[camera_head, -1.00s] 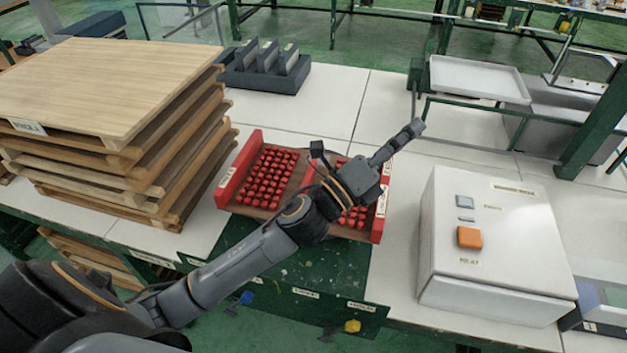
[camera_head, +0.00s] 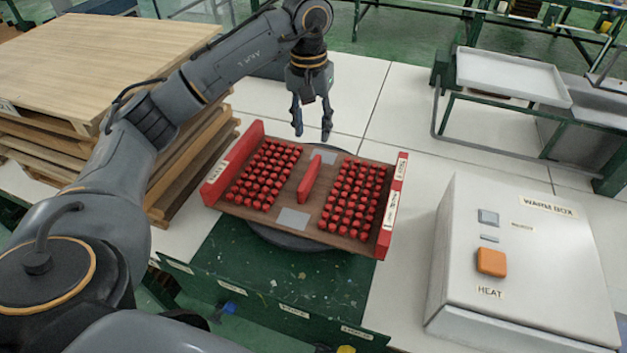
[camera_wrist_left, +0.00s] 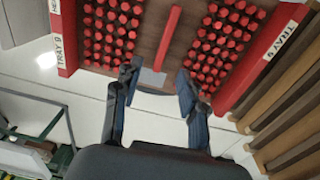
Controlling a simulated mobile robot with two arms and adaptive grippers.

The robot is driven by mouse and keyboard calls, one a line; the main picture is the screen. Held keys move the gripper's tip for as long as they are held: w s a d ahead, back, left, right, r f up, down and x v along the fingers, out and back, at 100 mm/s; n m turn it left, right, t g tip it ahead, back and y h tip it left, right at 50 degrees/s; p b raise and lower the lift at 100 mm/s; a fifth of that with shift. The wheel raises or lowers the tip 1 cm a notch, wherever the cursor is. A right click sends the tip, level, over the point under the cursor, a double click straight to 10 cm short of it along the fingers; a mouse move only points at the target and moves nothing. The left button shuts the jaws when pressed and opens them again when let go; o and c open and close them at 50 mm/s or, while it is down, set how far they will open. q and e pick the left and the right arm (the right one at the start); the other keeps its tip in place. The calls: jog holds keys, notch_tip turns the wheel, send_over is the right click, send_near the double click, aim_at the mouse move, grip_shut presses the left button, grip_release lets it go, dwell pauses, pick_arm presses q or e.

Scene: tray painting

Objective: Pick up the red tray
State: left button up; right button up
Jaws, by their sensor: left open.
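The red tray (camera_head: 246,213) has red end walls, a brown wooden base and a red divider (camera_head: 310,179) in its middle. Several rows of small red pieces stand on both halves. It rests on a dark round stand at the front of the white table. My left gripper (camera_head: 312,128) points down just behind the tray's far edge, open and empty. In the left wrist view its two fingers (camera_wrist_left: 152,88) are spread near a grey patch on the tray's edge, with the divider beyond; I cannot tell whether they touch it. My right gripper is not in view.
A white warm box (camera_head: 520,262) with an orange button stands to the right of the tray. A stack of wooden boards (camera_head: 90,65) stands at the left. A grey tray on a green frame (camera_head: 513,77) is at the back right. White table (camera_head: 400,110) is clear behind the tray.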

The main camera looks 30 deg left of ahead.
pick_arm(q)
jog(key=a, duration=0.1)
jog(key=p, duration=0.1)
send_over(310, 171)
jog(key=f, duration=0.8)
jog(key=shift+a, duration=0.25)
jog(key=f, duration=0.1)
jog(key=f+p, duration=0.1)
jog(key=f, duration=0.1)
jog(key=f+p, duration=0.1)
jog(key=shift+s+d+f, duration=0.1)
jog(key=shift+d+f, duration=0.15)
jog(key=shift+f, duration=0.45)
grip_shut()
jog(key=shift+r, duration=0.15)
